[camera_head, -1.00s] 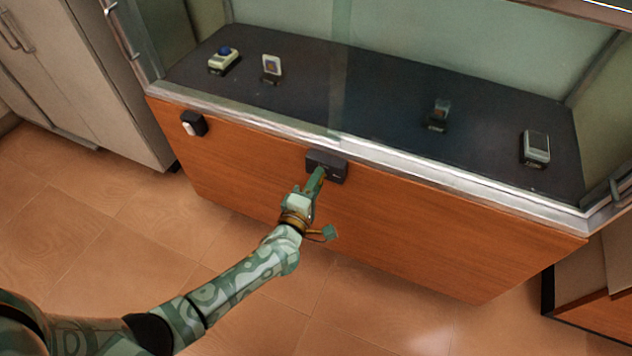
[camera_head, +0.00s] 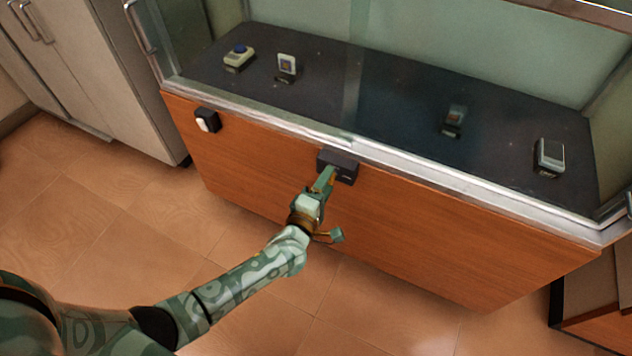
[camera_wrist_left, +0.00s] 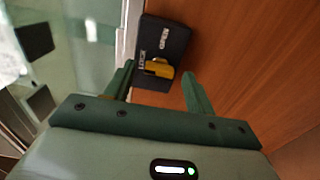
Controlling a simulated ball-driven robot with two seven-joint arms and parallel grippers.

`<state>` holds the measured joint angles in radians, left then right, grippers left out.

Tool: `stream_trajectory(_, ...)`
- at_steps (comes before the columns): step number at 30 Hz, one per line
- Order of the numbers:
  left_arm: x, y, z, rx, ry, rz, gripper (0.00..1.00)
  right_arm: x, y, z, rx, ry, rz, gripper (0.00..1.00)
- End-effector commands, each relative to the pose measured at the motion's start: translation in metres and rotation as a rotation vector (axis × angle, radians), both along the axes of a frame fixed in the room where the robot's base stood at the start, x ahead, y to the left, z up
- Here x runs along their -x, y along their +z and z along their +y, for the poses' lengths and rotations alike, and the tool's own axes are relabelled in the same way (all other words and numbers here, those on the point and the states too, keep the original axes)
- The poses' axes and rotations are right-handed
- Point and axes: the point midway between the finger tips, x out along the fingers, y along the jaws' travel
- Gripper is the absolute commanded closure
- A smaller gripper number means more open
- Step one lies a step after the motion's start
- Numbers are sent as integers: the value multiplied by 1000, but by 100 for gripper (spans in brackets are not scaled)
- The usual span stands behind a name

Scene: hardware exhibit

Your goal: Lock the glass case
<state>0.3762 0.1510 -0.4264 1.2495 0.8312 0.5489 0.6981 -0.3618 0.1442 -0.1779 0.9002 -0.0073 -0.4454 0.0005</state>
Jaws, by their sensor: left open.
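The glass case has a dark display deck (camera_head: 380,110), a metal front rail and an orange wood front panel (camera_head: 440,225). A black lock box (camera_head: 345,165) sits on the panel just below the rail. In the left wrist view the lock box (camera_wrist_left: 177,40) carries a yellow knob (camera_wrist_left: 158,68) and small white labels; one seems to read OPEN. My left gripper (camera_head: 327,180) is at the lock box. In the wrist view its open fingers (camera_wrist_left: 157,84) stand on either side of the knob, apart from it. My right gripper is out of view.
Several small devices stand on the deck, including one with a blue dome (camera_head: 239,57) and a grey one (camera_head: 550,157). A black-and-white fitting (camera_head: 207,121) is on the panel's left. A grey cabinet (camera_head: 100,75) stands left. The tiled floor (camera_head: 110,215) in front is clear.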

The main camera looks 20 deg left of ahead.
Motion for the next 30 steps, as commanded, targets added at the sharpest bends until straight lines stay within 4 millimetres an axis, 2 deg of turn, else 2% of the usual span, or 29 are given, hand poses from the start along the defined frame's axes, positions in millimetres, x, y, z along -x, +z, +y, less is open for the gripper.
stream_trajectory(5,30,5,1,-2,-1,0,45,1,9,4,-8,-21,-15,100)
stream_trajectory(12,97,5,3,-1,-1,0,45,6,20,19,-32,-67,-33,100)
stream_trajectory(18,140,3,5,0,-1,1,45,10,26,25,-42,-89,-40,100)
stream_trajectory(24,159,1,5,1,0,2,45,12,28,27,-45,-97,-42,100)
stream_trajectory(30,160,0,5,0,-1,2,45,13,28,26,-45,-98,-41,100)
